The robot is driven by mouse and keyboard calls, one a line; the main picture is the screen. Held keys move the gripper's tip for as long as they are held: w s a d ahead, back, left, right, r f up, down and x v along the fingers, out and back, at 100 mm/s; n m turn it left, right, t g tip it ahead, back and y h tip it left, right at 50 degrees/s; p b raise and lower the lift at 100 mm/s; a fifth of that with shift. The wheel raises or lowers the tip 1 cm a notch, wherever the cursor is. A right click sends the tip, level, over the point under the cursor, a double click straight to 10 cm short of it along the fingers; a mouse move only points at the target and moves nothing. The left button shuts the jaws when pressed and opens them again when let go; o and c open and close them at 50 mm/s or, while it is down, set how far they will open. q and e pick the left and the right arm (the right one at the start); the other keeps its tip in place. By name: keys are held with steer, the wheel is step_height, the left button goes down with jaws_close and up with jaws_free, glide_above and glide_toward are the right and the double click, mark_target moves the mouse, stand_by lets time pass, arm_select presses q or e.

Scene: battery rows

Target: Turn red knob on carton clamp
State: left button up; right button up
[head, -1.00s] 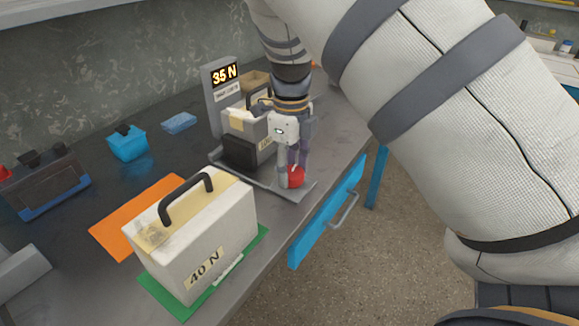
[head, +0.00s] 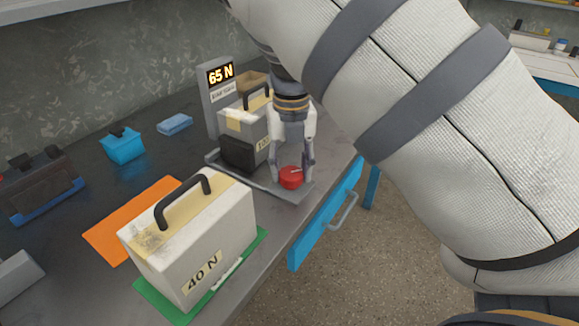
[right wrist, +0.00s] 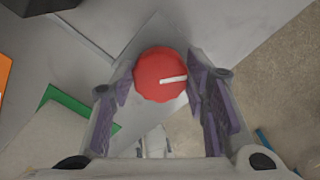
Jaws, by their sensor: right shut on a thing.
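The red knob (head: 290,178) is at the front end of the carton clamp (head: 225,166), near the table edge. My right gripper (head: 292,174) comes down on it from above, with a finger on each side, shut on the knob. In the right wrist view the knob (right wrist: 160,75) lies between the finger pads, its white mark pointing right. The clamp's black pad (head: 238,154) is against a pale carton (head: 250,122) with a dark handle. The clamp's display (head: 220,76) reads 65 N. My left gripper is not in view.
A carton labelled 40 N (head: 195,240) stands on a green mat (head: 163,300) at the front. Behind it lies a bare orange mat (head: 112,232). A blue container (head: 122,146), a blue pad (head: 175,124) and a dark case (head: 40,185) are at left. A blue drawer (head: 325,215) juts out below the table edge.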

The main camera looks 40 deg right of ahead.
mark_target(291, 171)
steer(key=shift+f+m, duration=0.1)
steer(key=shift+m, duration=1)
steer(key=shift+s, duration=0.1)
steer(key=o, duration=1.1)
steer(key=shift+o, duration=0.2)
step_height(291, 171, up, 12)
